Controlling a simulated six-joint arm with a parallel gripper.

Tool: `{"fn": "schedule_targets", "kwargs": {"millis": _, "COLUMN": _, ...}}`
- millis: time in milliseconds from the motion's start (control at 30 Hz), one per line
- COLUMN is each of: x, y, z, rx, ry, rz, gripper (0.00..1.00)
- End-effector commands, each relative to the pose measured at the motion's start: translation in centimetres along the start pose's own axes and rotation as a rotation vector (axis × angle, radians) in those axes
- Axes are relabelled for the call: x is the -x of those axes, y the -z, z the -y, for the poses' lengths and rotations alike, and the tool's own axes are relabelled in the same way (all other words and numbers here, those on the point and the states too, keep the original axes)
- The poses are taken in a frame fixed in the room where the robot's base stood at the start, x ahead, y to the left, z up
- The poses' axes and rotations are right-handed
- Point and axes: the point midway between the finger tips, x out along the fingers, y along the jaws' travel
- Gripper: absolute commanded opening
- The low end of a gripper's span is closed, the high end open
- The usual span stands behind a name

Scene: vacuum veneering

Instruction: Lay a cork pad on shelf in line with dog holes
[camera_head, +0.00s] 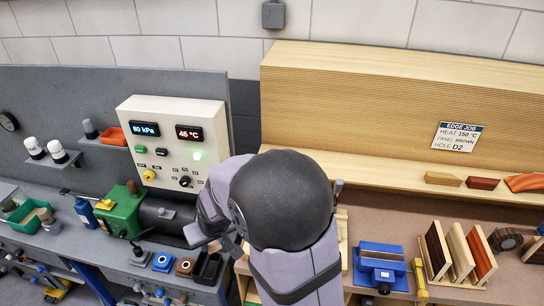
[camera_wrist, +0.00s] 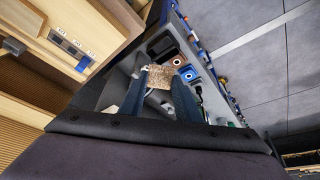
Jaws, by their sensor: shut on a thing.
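A speckled brown cork pad (camera_wrist: 158,78) shows in the wrist view between the two dark blue fingers of my gripper (camera_wrist: 160,84). The gripper is shut on it and holds it over or near the grey bench; the height is hard to tell. In the head view my own arm hides the fingers and the pad. A long pale wooden shelf (camera_head: 395,172) runs along the back of the right-hand bench. I cannot make out dog holes on it, and its left part is partly behind my arm.
The grey bench (camera_head: 90,215) holds a control box (camera_head: 175,135), a green machine (camera_head: 120,208), blue (camera_head: 163,262) and brown (camera_head: 185,267) square blocks and a black tray (camera_head: 207,268). Wood blocks (camera_head: 443,179) sit on the shelf's right. A blue vise (camera_head: 380,265) and veneer rack (camera_head: 450,275) stand below.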

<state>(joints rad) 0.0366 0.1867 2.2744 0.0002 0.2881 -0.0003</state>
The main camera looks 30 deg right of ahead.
Motion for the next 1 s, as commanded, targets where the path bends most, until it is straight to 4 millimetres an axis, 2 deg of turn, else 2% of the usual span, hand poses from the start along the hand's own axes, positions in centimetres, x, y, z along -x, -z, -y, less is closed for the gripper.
{"fn": "schedule_targets", "kwargs": {"millis": 133, "x": 1.5, "y": 0.5, "z": 1.8, "rx": 0.042, "ry": 0.017, "rz": 0.0, "gripper": 0.1}}
{"fn": "schedule_targets", "kwargs": {"millis": 200, "x": 0.9, "y": 1.4, "z": 1.0, "rx": 0.027, "ry": 0.011, "rz": -0.001, "gripper": 0.1}}
{"fn": "schedule_targets", "kwargs": {"millis": 467, "x": 0.5, "y": 5.3, "z": -1.4, "rx": -0.003, "ry": -0.001, "rz": -0.002, "gripper": 0.1}}
{"fn": "schedule_targets", "kwargs": {"millis": 667, "x": 0.3, "y": 9.8, "z": -4.8, "rx": -0.038, "ry": -0.016, "rz": -0.003, "gripper": 0.1}}
{"fn": "schedule_targets", "kwargs": {"millis": 800, "x": 0.1, "y": 13.2, "z": -8.2, "rx": -0.067, "ry": -0.027, "rz": -0.002, "gripper": 0.1}}
{"fn": "schedule_targets", "kwargs": {"millis": 1000, "x": 0.1, "y": 16.9, "z": -12.7, "rx": -0.092, "ry": -0.038, "rz": 0.0, "gripper": 0.1}}
